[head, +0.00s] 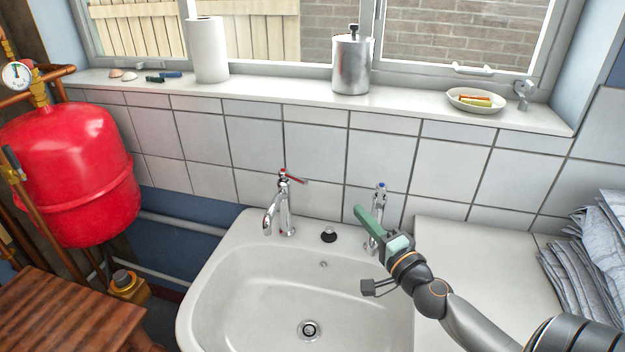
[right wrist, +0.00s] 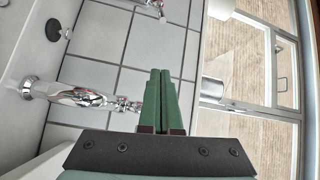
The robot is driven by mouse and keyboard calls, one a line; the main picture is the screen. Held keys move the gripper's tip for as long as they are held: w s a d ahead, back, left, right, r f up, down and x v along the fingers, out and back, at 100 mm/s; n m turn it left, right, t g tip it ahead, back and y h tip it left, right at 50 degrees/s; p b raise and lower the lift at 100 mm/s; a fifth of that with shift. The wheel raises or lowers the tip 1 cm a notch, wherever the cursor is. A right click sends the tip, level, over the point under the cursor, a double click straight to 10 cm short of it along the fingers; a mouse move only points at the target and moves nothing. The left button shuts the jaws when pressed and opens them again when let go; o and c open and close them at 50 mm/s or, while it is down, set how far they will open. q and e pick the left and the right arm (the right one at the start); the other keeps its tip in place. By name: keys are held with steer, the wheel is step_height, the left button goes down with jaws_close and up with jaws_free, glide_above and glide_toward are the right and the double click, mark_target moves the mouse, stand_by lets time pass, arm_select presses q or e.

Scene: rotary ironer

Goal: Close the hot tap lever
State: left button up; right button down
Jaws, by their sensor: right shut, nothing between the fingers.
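The hot tap (head: 284,205) is chrome with a red mark and stands at the sink's back left. Its lever (head: 293,180) has red on it and points to the right in the head view. Part of this tap shows at the top edge of the right wrist view (right wrist: 150,4). My right gripper (head: 359,209) has green fingers and is shut and empty. It is in front of the blue-marked cold tap (head: 381,199) and hides part of it, apart from the hot lever. Its closed fingers (right wrist: 161,73) fill the middle of the right wrist view. My left gripper is out of view.
The white sink (head: 215,285) has a black plug (head: 329,235) between the taps. A tiled wall rises behind it to a sill with a paper roll (head: 207,50), a metal canister (head: 352,65) and a soap dish (head: 475,100). Folded cloths (head: 590,255) lie at right.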

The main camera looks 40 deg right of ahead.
steer(key=w+d+r, duration=0.1)
steer(key=w+d, duration=0.1)
steer(key=w, duration=1.5)
steer(key=shift+s+a+f+p, duration=0.15)
steer(key=shift+a, duration=0.45)
steer(key=shift+s+a+f+p, duration=0.1)
steer(key=shift+a, duration=0.55)
steer(key=shift+s+a+f+p, duration=0.15)
steer(key=shift+a, duration=0.45)
